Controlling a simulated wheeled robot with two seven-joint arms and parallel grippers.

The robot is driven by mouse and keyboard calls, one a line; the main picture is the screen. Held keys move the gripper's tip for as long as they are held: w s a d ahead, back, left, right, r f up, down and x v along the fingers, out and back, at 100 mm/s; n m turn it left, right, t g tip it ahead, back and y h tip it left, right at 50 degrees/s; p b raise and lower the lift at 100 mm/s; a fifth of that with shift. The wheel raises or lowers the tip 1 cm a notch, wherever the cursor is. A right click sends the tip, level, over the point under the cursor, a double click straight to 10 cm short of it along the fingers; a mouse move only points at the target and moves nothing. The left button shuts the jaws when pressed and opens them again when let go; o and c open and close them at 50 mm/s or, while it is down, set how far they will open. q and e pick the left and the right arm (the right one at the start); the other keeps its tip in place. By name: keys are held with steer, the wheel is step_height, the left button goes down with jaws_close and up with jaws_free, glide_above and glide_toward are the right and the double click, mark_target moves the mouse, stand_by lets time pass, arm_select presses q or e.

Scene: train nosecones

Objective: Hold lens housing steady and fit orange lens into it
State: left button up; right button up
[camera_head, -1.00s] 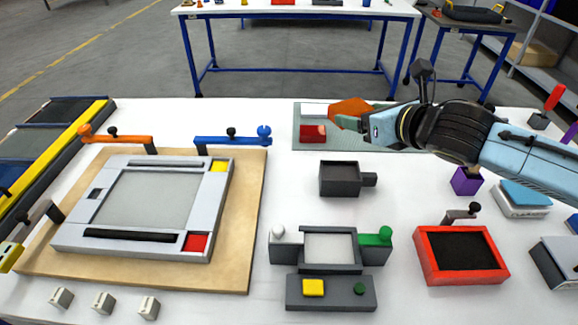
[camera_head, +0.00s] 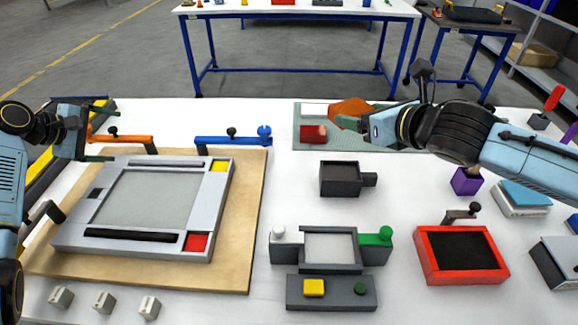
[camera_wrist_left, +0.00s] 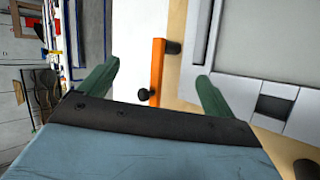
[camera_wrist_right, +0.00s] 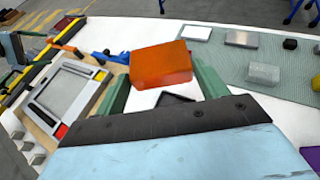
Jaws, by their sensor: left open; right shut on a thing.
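The orange lens (camera_head: 350,107) is an orange block held in my right gripper (camera_head: 345,122) above the grey-green mat at the back. In the right wrist view the lens (camera_wrist_right: 160,65) sits between the green fingers. The lens housing seems to be the small dark open square box (camera_head: 340,180) with a side tab, standing alone on the table nearer than the lens. In the right wrist view a dark frame (camera_wrist_right: 176,98) shows partly behind the lens. My left gripper (camera_head: 103,135) is open and empty at the left, near the orange clamp, well away from the box.
An orange clamp arm (camera_head: 128,140) and a blue clamp arm (camera_head: 230,141) stand behind the grey panel frame (camera_head: 70,235). A red block (camera_head: 313,133) lies on the mat (camera_head: 300,146). A grey fixture (camera_head: 288,250) and a red-rimmed tray (camera_head: 428,262) stand in front.

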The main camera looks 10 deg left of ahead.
arm_select(q)
steer(key=w+d+r+n+t+h, duration=0.1)
steer(key=w+d+h, duration=0.1)
steer(key=w+d, duration=0.35)
steer(key=w+d+r+h, duration=0.1)
steer(key=w+d+h, duration=0.15)
steer(key=d, duration=0.65)
steer(key=n+g+h, duration=0.1)
steer(key=g+h, duration=0.4)
glide_toward(333, 176)
steer(key=shift+a+r, duration=0.4)
steer(key=shift+a, duration=0.15)
steer(key=shift+d+f, duration=0.1)
steer(key=shift+d, duration=0.2)
steer(key=x, duration=1.1)
steer(key=shift+s+d+f, duration=0.1)
steer(key=shift+f, duration=0.05)
steer(key=c, duration=1)
